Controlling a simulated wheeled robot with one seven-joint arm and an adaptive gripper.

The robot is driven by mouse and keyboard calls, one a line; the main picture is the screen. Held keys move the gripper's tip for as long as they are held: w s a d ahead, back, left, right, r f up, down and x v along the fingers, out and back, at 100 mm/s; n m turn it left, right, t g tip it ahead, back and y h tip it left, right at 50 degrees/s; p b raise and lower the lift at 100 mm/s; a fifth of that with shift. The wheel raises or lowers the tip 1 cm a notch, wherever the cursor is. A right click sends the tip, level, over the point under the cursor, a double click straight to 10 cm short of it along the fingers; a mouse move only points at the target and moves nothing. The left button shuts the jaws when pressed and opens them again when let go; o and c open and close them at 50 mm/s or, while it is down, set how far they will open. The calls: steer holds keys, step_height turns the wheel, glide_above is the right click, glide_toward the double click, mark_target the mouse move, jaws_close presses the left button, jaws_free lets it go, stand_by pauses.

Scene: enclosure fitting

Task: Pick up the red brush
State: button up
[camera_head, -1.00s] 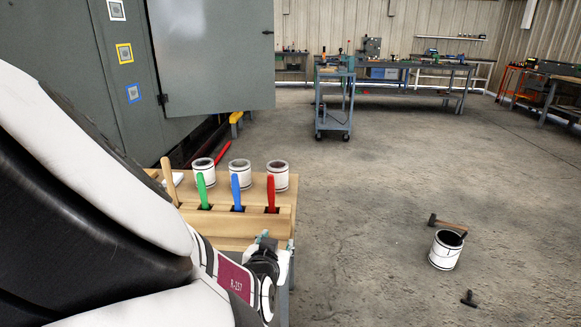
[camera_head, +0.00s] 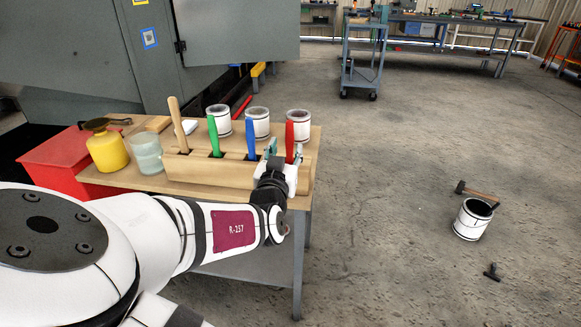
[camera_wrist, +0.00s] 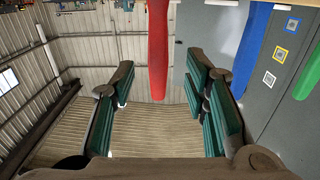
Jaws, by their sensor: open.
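The red brush (camera_head: 289,141) stands upright by its handle in the right slot of a wooden holder (camera_head: 225,172) on the table. My gripper (camera_head: 283,157) is at the right end of the holder, close to the red brush. In the wrist view, the red handle (camera_wrist: 158,50) hangs from the top edge, in line with the gap between the open green-padded fingers (camera_wrist: 165,105). The fingers do not touch it. The brush's lower part is hidden in the holder.
A blue brush (camera_head: 251,138), a green brush (camera_head: 214,136) and a wooden handle (camera_head: 175,125) stand in the same holder. White cans (camera_head: 298,122) are behind it. A yellow bottle (camera_head: 106,150), a glass jar (camera_head: 147,153) and a red box (camera_head: 55,165) are at the left.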

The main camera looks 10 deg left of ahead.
mark_target(289, 140)
steer(key=shift+w+d+r+b, duration=0.15)
steer(key=shift+w+b, duration=0.4)
steer(key=shift+w, duration=0.8)
steer(key=shift+w+d+r+b, duration=0.1)
steer(key=shift+w+b, duration=0.4)
steer(key=shift+w, duration=0.85)
steer(key=shift+c, duration=0.3)
jaws_close()
